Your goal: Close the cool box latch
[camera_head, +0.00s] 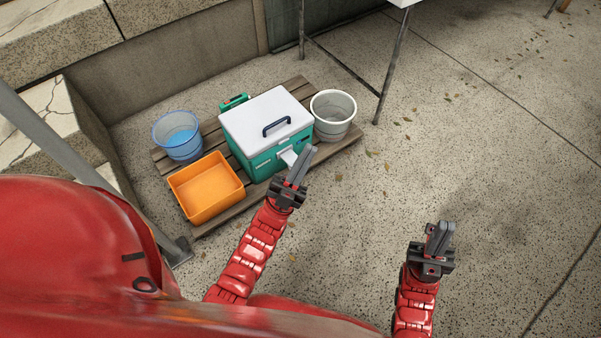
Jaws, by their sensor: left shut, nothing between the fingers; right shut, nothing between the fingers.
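A green cool box (259,162) with a white lid (258,112) and a dark handle (277,126) stands on a wooden pallet. The lid is down. A white latch flap (288,157) sticks out from the front of the box, partly hidden behind my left gripper. My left gripper (304,160) is shut and empty, in front of the box beside the latch flap; I cannot tell whether it touches the flap. My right gripper (443,234) is shut and empty over the bare ground at the right.
An orange tub (207,191), a blue bucket (178,139) and a white bucket (333,117) stand around the box on the pallet (226,214). Table legs (391,67) stand behind. A low stone wall (165,67) runs at the back left. The ground at right is clear.

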